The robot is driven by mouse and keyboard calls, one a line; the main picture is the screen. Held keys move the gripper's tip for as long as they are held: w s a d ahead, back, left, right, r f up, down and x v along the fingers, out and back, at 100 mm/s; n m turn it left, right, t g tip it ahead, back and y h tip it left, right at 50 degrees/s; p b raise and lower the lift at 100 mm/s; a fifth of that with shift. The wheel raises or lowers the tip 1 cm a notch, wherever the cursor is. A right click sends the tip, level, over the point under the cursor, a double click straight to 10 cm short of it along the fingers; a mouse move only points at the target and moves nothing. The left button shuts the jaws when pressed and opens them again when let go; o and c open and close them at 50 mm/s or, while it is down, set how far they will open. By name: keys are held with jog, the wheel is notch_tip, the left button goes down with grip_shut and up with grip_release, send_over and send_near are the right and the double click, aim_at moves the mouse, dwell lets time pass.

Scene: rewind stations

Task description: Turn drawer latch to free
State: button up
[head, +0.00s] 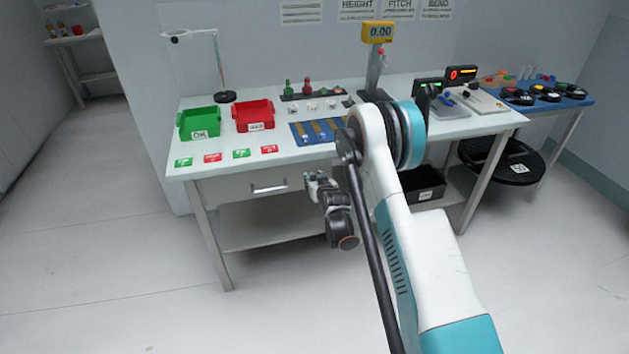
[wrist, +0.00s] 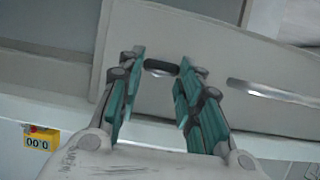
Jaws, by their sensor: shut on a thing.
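The drawer (head: 232,190) is under the bench top and looks closed, with a silver bar handle (head: 268,188). In the wrist view the drawer front (wrist: 215,50) fills the upper part, and the handle (wrist: 272,93) lies to the right of my fingers. The drawer latch (wrist: 161,67) is a small dark rounded piece on the drawer front. My gripper (wrist: 163,62) is shut on it, with one teal-padded finger at each end. In the head view my gripper (head: 311,177) is at the drawer's right end and hides the latch.
The bench top (head: 215,163) above holds a green bin (head: 199,122), a red bin (head: 252,115), a blue tray (head: 296,137) and a yellow display (head: 378,31). A lower shelf (head: 262,226) is below the drawer. The floor in front is clear.

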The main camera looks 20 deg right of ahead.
jog(key=m+y, duration=0.2)
jog(key=m, duration=0.1)
jog(key=shift+d, duration=0.4)
jog(key=shift+d+f+m+t+y, duration=0.2)
jog(key=shift+m+t+y, duration=0.5)
jog(key=shift+m, duration=1)
jog(key=shift+d+f+m+t+y, duration=0.1)
jog(key=shift+f+m+t+y, duration=0.2)
jog(key=shift+m+y, duration=1.05)
jog(key=shift+d+f+m+t+y, duration=0.1)
jog(key=shift+f+m+t+y, duration=0.3)
jog(key=shift+m, duration=1.65)
jog(key=shift+r, duration=0.1)
jog(key=o, duration=1.1)
jog(key=shift+c, duration=0.2)
